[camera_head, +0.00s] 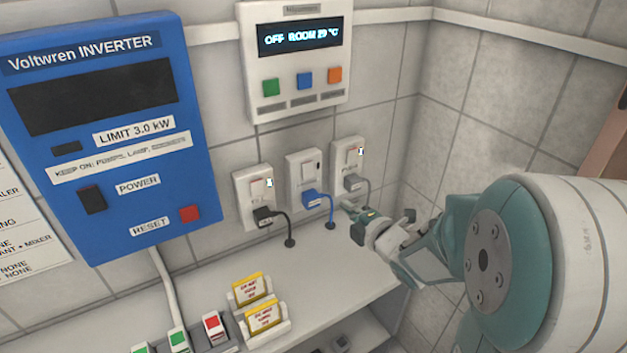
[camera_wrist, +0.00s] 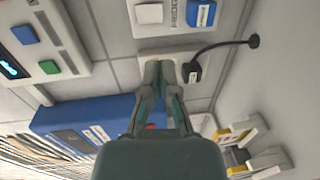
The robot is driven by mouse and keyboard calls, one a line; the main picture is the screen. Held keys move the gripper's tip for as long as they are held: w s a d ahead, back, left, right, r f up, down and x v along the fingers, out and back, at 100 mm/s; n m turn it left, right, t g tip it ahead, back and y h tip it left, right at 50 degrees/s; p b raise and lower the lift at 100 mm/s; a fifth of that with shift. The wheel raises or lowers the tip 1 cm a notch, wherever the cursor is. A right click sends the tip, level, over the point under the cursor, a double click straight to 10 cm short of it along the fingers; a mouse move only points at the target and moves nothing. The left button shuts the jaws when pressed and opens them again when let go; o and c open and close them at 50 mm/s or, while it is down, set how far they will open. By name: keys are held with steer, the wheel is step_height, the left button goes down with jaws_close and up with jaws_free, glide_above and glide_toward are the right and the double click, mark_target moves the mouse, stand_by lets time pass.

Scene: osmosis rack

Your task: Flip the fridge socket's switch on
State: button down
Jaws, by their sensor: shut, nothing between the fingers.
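Three white wall sockets show in the head view. The left socket (camera_head: 250,187) holds a black plug (camera_head: 265,216), the middle socket (camera_head: 300,173) a blue plug (camera_head: 312,198), and the right socket (camera_head: 345,160) a grey plug (camera_head: 354,183). Each has a small switch above its plug. My gripper (camera_head: 346,206) is shut and empty, at the right, above the shelf. In the wrist view my gripper's tips (camera_wrist: 166,68) lie in front of the black-plug socket (camera_wrist: 160,54), hiding part of it. Contact cannot be told.
A blue inverter (camera_head: 115,210) with a power switch and red button hangs at left. A white control panel (camera_head: 297,107) reading "OFF ROOM" hangs above the sockets. Yellow cards (camera_head: 251,290) in holders and several coloured switches stand on the shelf (camera_head: 340,268).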

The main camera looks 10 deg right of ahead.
mark_target(309, 178)
steer(key=x, duration=1.4)
steer(key=shift+a, duration=0.1)
steer(key=shift+w, duration=0.1)
steer(key=shift+w+f, duration=0.1)
steer(key=shift+f, duration=0.1)
